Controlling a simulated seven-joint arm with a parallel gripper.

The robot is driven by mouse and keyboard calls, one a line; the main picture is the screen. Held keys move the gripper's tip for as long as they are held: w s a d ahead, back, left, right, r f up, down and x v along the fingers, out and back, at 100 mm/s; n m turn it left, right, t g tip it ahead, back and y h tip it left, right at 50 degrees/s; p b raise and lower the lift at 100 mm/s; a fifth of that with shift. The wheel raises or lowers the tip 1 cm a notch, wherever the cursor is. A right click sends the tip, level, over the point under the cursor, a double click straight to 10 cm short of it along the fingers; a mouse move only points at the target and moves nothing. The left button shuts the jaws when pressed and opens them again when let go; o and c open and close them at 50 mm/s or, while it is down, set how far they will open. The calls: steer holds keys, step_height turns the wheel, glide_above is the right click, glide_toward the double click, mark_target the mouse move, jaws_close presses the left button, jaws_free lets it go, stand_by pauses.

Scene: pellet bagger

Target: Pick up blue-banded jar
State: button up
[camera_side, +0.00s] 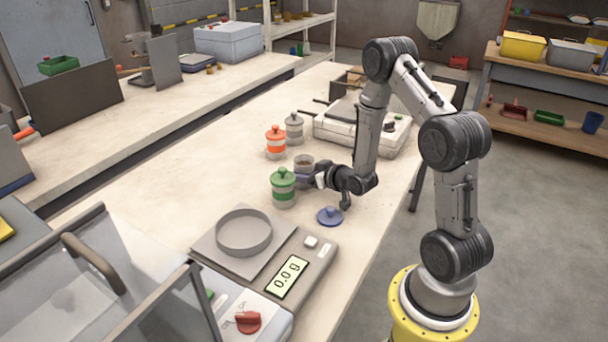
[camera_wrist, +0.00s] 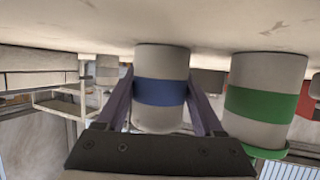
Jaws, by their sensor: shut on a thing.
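The blue-banded jar (camera_wrist: 161,92) is a grey cylinder with a blue band around its middle. It appears inverted in the wrist view, between the two fingers of my gripper (camera_wrist: 162,78), which is shut on it. In the side view the jar (camera_side: 304,162) is upright and lidless, with brownish contents showing at the top. My gripper (camera_side: 309,176) reaches it from the right, and part of the jar is hidden. Its base looks at or very near the table surface; I cannot tell whether it touches. A blue knobbed lid (camera_side: 329,216) lies apart on the table.
A green-banded jar (camera_side: 284,187) stands close beside the held jar. Orange (camera_side: 275,142) and grey (camera_side: 294,128) jars stand behind. A scale (camera_side: 283,268) with a ring (camera_side: 244,231) reads 0.0 g in front. A white machine (camera_side: 362,128) is behind.

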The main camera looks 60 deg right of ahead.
jaws_close()
steer(key=shift+r, duration=0.1)
